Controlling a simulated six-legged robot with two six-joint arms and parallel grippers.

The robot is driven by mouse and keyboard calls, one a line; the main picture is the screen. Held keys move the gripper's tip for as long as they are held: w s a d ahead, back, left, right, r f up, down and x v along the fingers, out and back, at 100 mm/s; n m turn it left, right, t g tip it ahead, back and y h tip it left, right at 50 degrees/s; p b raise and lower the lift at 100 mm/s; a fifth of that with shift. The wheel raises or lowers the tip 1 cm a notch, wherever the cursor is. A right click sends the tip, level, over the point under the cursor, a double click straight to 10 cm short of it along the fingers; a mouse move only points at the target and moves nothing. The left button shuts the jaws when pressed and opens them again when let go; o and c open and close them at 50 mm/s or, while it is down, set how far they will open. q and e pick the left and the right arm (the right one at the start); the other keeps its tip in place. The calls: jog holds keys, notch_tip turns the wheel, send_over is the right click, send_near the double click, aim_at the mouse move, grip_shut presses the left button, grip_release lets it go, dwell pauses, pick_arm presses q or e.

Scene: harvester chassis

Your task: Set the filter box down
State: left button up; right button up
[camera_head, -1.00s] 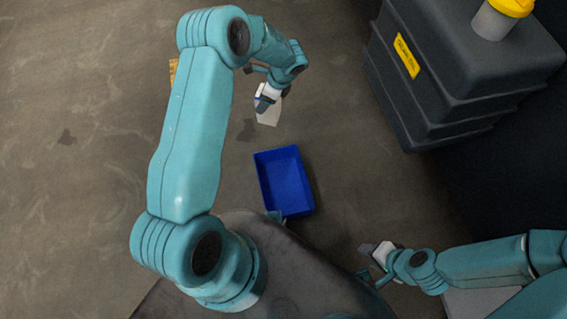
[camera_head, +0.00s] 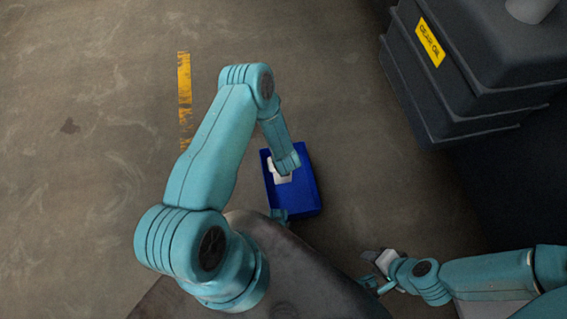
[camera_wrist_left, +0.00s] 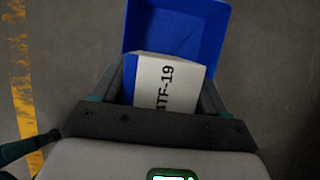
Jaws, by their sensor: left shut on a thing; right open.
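The filter box (camera_wrist_left: 170,80) is white with a blue side and black print reading "4TF-19" or similar. It shows between the fingers of my left gripper (camera_wrist_left: 163,88) in the left wrist view. The gripper is shut on it. Both are over the blue bin (camera_head: 307,192), whose rim also shows in the left wrist view (camera_wrist_left: 222,30). My left arm hides part of the bin in the head view. I cannot tell whether the box touches the bin floor. My right gripper (camera_head: 368,267) is open and empty, right of the bin.
A dark stacked case (camera_head: 470,70) with a yellow "GEAR OIL" label (camera_head: 430,42) stands at the upper right. A worn yellow line (camera_head: 184,95) marks the concrete floor (camera_head: 90,170). The floor left of the bin is clear.

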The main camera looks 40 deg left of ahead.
pick_arm(q)
notch_tip(320, 180, down, 9)
jog(key=b, duration=0.2)
jog(key=shift+f+b, duration=0.2)
jog(key=shift+b, duration=0.2)
notch_tip(320, 180, down, 5)
jog(key=shift+w+f+b, duration=0.1)
jog(key=shift+b, duration=0.9)
jog(key=shift+f, duration=0.2)
jog(key=o, duration=1.4)
jog(key=shift+r, duration=0.15)
